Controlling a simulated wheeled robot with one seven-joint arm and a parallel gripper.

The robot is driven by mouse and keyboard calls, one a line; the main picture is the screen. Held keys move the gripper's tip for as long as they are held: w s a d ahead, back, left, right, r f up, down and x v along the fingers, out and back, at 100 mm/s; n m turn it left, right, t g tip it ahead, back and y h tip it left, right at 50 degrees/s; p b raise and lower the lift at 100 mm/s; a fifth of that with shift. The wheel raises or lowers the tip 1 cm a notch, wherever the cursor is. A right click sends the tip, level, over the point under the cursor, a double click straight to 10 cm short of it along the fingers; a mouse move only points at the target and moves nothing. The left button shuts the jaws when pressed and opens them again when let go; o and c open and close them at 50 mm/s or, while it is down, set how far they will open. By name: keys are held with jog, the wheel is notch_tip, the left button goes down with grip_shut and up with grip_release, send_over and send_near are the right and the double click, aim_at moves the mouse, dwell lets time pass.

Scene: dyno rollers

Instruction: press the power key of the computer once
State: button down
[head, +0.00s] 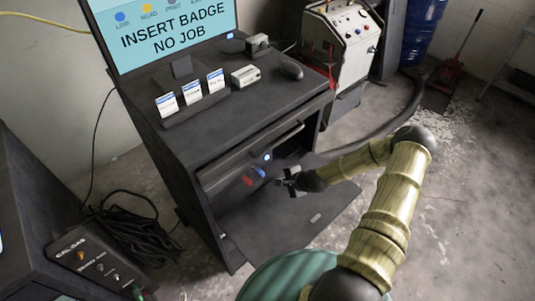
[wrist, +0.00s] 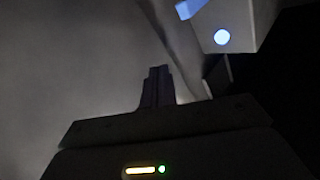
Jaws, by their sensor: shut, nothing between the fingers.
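The computer (head: 242,183) sits in the open lower bay of the dark cabinet, its front mostly in shadow. A round bluish-white lit key (head: 267,157) shows on it, which looks like the power key. The lit round key (wrist: 222,37) also shows at the upper right of the wrist view, on a pale panel. My gripper (head: 283,182) is in front of the bay, to the right of and below the lit key, apart from it. In the wrist view my fingers (wrist: 158,70) are together and empty, left of and below the key.
The cabinet's flap (head: 316,218) is folded down beneath my gripper. A handle bar (head: 275,147) runs above the bay. Badge cards (head: 190,92), a mouse (head: 291,70) and a monitor (head: 168,30) stand on top. Coiled cables (head: 132,222) lie left; open floor is at right.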

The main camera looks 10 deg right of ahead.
aim_at(267, 158)
jog(key=m+p, duration=0.1)
jog(key=w+d+m+t+p, duration=0.1)
jog(key=m, duration=0.1)
jog(key=shift+d+r+h+p, duration=0.3)
jog(key=shift+r, duration=0.05)
jog(key=shift+w+d+f+m+p, duration=0.15)
jog(key=shift+w+d+m+p, duration=0.2)
jog(key=shift+m, duration=0.25)
jog(key=w+a, duration=0.1)
jog(key=w, duration=0.1)
jog(key=w+a+b, duration=0.1)
jog(key=w, duration=0.1)
jog(key=w+a, duration=0.1)
jog(key=w, duration=0.1)
jog(key=shift+w+a, duration=0.15)
jog(key=shift+a, duration=0.15)
jog(key=shift+w+a, duration=0.35)
jog(key=shift+w, duration=0.25)
jog(key=shift+b, duration=0.35)
dwell(0.7)
jog(key=shift+w+a, duration=0.2)
jog(key=shift+w, duration=0.15)
